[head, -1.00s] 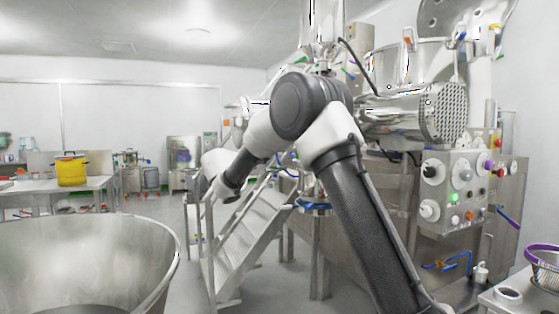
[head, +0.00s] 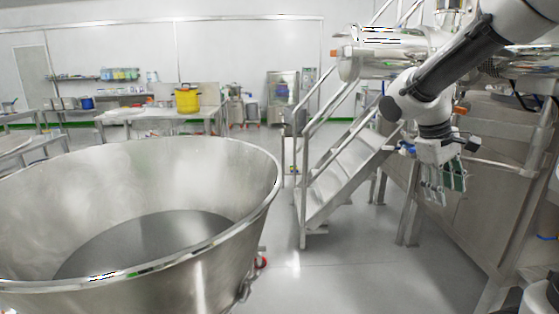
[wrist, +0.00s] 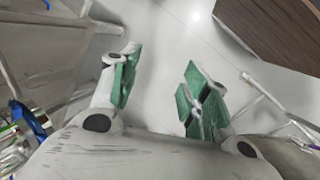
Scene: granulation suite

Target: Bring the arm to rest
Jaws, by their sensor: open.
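My gripper (head: 444,183) hangs from my arm at the right of the head view, with its fingers pointing down beside the metal stairs. In the wrist view my gripper (wrist: 158,92) shows two green-padded fingers spread apart. Nothing is between them but the pale floor (wrist: 158,40) below. My arm reaches in from the upper right of the head view and bends down at the wrist.
A large steel bowl (head: 235,165) fills the left foreground. Metal stairs (head: 345,175) with handrails stand just left of my gripper. Steel machinery (head: 480,215) is close on the right. A yellow pot (head: 188,100) stands on a back table. Floor between bowl and stairs is clear.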

